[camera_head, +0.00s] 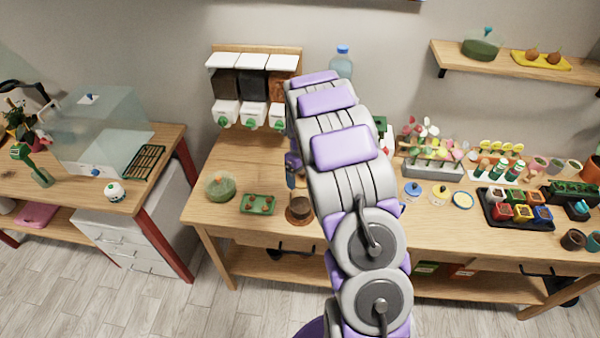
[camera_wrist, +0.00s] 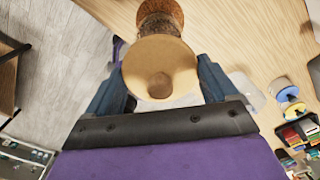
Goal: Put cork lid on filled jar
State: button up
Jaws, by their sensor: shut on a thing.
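My gripper (camera_wrist: 160,86) is shut on the cork lid (camera_wrist: 160,62), a pale tan disc with a round knob, held between its blue fingers. The jar (camera_wrist: 159,22), with dark brown filling, shows just beyond the lid in the wrist view, partly covered by it. In the head view the jar (camera_head: 299,208) stands near the table's front edge on a round brown base. My gripper (camera_head: 291,172) is above and behind it there, mostly hidden by my arm. The lid is not clear in the head view. I cannot tell whether lid and jar touch.
A green tray with small pots (camera_head: 257,204) and a domed glass terrarium (camera_head: 220,186) stand left of the jar. Dispensers (camera_head: 253,88) stand at the back. Blue and yellow small items (camera_head: 438,192) and a black seedling tray (camera_head: 517,210) lie right. Table between is partly clear.

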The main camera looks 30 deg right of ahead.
jog(key=shift+f, duration=0.35)
jog(key=shift+a+f+b, duration=0.15)
jog(key=shift+f+b, duration=0.15)
jog(key=shift+f, duration=0.55)
jog(key=shift+a+f+b, duration=0.1)
jog(key=shift+f+b, duration=0.15)
jog(key=shift+f, duration=0.55)
jog(key=shift+d+f, duration=0.2)
jog(key=shift+f, duration=1)
jog(key=shift+a+f, duration=0.1)
jog(key=o, duration=0.8)
